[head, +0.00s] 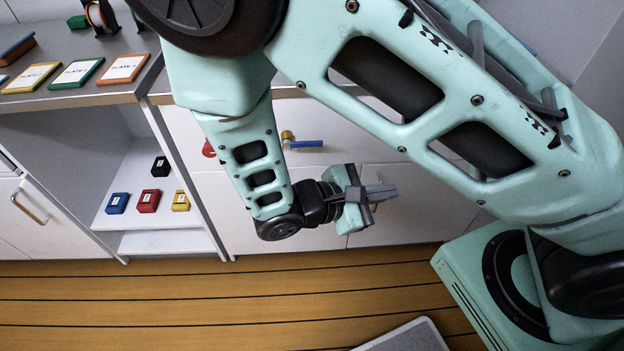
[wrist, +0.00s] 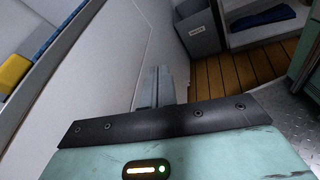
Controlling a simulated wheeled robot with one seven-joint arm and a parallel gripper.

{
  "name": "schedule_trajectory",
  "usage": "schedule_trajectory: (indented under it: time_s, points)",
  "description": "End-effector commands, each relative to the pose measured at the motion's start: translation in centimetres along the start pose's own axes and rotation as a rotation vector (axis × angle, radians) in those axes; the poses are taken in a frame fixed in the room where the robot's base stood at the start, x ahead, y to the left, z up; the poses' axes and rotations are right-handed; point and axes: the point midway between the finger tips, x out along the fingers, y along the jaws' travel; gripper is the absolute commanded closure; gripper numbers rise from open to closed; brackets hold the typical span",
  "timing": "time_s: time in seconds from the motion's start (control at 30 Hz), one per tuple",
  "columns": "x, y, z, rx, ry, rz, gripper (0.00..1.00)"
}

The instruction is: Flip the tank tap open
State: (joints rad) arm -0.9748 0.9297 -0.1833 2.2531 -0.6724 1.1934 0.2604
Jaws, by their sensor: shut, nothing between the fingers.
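A tap with a brass body (head: 287,136) and a blue lever (head: 305,144) is on the white panel front below the counter. The lever points right, roughly level. My gripper (head: 382,191) is below and to the right of the lever, apart from it, in front of the white panels. Its fingers are together and empty; they also show in the wrist view (wrist: 160,86). I cannot make out the tap in the wrist view.
A red fitting (head: 208,149) shows left of the tap, partly behind my arm. A shelf holds blue (head: 118,203), red (head: 149,201), yellow (head: 181,201) and black (head: 160,166) blocks. Labelled plates (head: 77,73) lie on the counter.

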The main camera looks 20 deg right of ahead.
Motion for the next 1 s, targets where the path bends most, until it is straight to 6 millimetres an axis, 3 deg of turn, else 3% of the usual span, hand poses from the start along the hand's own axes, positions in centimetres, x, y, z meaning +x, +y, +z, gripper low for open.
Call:
schedule_trajectory:
  time_s: [0.03,0.27,0.43,0.6,0.8,1.0]
  points:
    - [1.1,-0.2,-2.8,-0.010,-0.055,0.074,1.00]
    - [3.0,2.1,-9.4,-0.013,-0.278,0.438,1.00]
    - [2.5,3.8,-14.4,0.000,-0.425,0.739,1.00]
    - [0.6,4.8,-19.2,0.024,-0.544,1.043,1.00]
    - [-2.0,5.0,-22.9,0.049,-0.627,1.302,1.00]
    - [-3.2,4.9,-24.1,0.060,-0.653,1.400,1.00]
